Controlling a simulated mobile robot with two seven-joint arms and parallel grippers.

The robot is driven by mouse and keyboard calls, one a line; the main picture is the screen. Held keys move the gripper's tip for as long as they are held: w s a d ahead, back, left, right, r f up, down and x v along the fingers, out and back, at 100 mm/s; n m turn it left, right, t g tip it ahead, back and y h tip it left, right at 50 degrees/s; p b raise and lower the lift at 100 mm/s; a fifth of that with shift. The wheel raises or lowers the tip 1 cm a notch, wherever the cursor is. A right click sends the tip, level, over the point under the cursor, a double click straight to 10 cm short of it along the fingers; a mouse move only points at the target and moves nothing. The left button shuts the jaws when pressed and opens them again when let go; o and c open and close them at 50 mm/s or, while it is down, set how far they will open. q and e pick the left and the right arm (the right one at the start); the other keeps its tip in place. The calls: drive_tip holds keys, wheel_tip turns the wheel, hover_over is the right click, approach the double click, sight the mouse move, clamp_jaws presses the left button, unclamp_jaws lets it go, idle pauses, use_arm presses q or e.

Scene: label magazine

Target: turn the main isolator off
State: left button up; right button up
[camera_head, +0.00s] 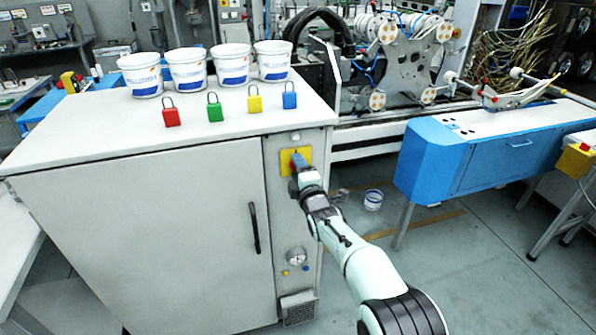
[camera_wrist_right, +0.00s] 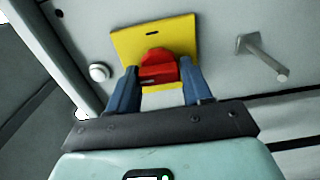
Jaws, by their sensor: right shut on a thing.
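The main isolator is a red rotary handle (camera_wrist_right: 158,68) on a yellow plate (camera_wrist_right: 178,38), on the narrow front panel of the grey cabinet. In the head view the yellow plate (camera_head: 287,158) shows near the panel's top, and my gripper hides most of the handle. My right gripper (camera_head: 299,163) reaches up to it. In the right wrist view the blue fingers of my right gripper (camera_wrist_right: 158,78) stand one on each side of the red handle, shut on it. My left gripper is out of view.
The grey cabinet (camera_head: 140,220) carries several white tubs and red (camera_head: 170,113), green (camera_head: 214,108), yellow (camera_head: 254,100) and blue (camera_head: 289,96) padlocks on top. A black door handle (camera_head: 254,228) is left of my arm. A grey peg (camera_wrist_right: 262,58) sticks out right of the plate. A blue bench (camera_head: 480,155) stands right.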

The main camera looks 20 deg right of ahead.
idle(0.4)
drive_tip(key=o, duration=1)
drive_tip(key=shift+c, duration=0.2)
drive_tip(key=shift+s, duration=0.1)
drive_tip(key=s, duration=1.3)
drive_tip(key=shift+s+d, duration=0.15)
drive_tip(key=shift+d, duration=0.1)
